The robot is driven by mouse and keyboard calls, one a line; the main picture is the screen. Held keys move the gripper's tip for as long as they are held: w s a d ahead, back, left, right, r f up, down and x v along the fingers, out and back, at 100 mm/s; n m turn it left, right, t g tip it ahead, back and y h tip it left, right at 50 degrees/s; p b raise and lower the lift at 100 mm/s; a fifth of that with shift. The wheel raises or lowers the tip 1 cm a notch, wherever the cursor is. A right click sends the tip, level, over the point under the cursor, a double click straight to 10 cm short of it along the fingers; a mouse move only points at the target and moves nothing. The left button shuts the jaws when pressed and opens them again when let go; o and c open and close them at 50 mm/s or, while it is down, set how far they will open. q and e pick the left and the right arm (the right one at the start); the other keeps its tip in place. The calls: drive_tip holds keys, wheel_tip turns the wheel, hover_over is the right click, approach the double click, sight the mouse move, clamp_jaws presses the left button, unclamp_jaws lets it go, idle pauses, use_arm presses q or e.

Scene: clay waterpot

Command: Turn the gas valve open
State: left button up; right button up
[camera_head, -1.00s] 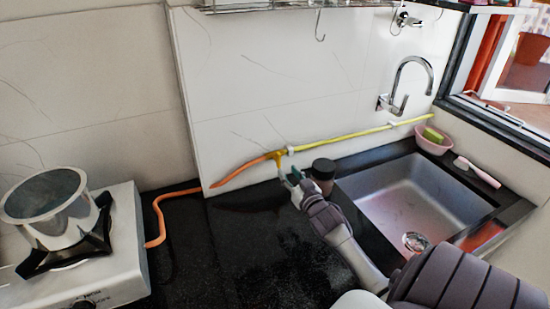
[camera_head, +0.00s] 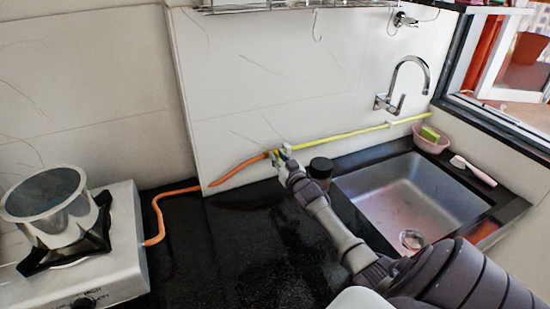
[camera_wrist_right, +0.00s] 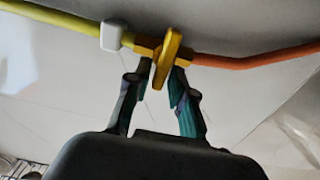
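The gas valve has a yellow lever handle (camera_wrist_right: 168,57) on a brass-coloured body along the wall, between a yellow pipe (camera_wrist_right: 50,22) and an orange hose (camera_wrist_right: 255,61). My right gripper (camera_wrist_right: 161,76) reaches up to it, with one teal-padded finger on each side of the handle's lower end. The fingers are parted, with a gap visible on the left side of the handle; contact on the right is unclear. In the head view my right gripper (camera_head: 280,160) is at the valve and hides most of it. My left gripper is not in view.
A gas stove (camera_head: 121,240) with a metal pot (camera_head: 55,207) stands at the left, with the orange hose reaching it. A dark round jar (camera_head: 320,168) is close to my right gripper. The sink (camera_head: 400,195) and tap (camera_head: 405,85) are to the right.

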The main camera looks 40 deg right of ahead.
clamp_jaws()
drive_tip(key=shift+a+f+n, duration=0.1)
drive_tip(key=shift+n, duration=0.3)
drive_tip(key=n+b, duration=0.1)
drive_tip(key=n, duration=0.4)
drive_tip(key=a+f+n+b, duration=0.1)
drive_tip(key=n+b, duration=0.1)
drive_tip(key=n, duration=0.4)
drive_tip(key=n+b, duration=0.2)
drive_tip(key=n, duration=0.4)
drive_tip(key=shift+w+a+f, duration=0.15)
drive_tip(key=shift+w+f, duration=0.1)
drive_tip(key=shift+r, duration=0.1)
drive_tip(key=shift+o, duration=2.4)
unclamp_jaws()
drive_tip(key=shift+s, duration=0.1)
